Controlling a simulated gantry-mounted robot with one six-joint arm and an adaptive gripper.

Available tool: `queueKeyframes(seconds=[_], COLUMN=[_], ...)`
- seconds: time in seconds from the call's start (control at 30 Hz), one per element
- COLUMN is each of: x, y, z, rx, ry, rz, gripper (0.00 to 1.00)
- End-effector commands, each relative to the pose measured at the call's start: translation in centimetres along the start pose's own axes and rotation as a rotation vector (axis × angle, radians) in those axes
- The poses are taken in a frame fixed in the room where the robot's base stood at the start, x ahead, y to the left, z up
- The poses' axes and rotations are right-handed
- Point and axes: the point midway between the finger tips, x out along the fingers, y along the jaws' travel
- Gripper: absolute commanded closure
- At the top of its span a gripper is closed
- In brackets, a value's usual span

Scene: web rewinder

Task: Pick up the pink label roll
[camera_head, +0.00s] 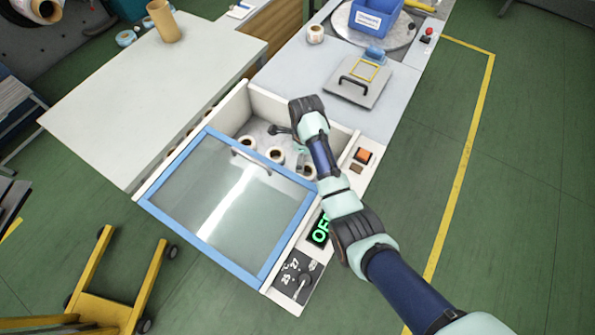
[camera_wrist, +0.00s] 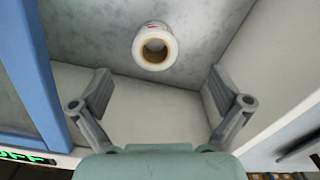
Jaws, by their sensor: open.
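A white label roll (camera_wrist: 155,29) with small pink-red print on its side and a tan core sits on the grey floor of the bin in the wrist view. My gripper (camera_wrist: 160,92) is open and empty, its two fingers spread wide. The roll lies beyond the fingertips, roughly centred between them and not touched. In the head view my gripper (camera_head: 287,143) is down inside the open bin.
Pale bin walls (camera_head: 232,108) surround the rolls. A blue-framed clear lid (camera_head: 215,205) covers the bin's near part. A control panel (camera_head: 297,275) and lit display (camera_head: 319,231) flank it. A handled plate (camera_head: 357,84) and another roll (camera_head: 316,34) stand behind.

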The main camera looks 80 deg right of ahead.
Motion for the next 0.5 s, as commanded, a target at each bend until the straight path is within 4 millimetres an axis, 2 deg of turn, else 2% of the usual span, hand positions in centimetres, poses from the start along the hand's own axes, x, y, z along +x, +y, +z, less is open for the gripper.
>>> queueKeyframes(seconds=[0.03, 0.1, 0.17, 0.37, 0.5], x=[0.6, 0.6, 0.8, 3.2, 3.4], y=[-0.1, -0.1, 0.0, 0.1, 0.2], z=[-0.8, -1.1, -1.0, -1.1, -1.1], rx=[0.028, 0.041, 0.039, 0.036, 0.035], ry=[0.011, 0.017, 0.016, 0.016, 0.015], rz=[0.019, 0.029, 0.029, 0.028, 0.027], gripper=[0.0, 0.0, 0.0, 0.0, 0.0])
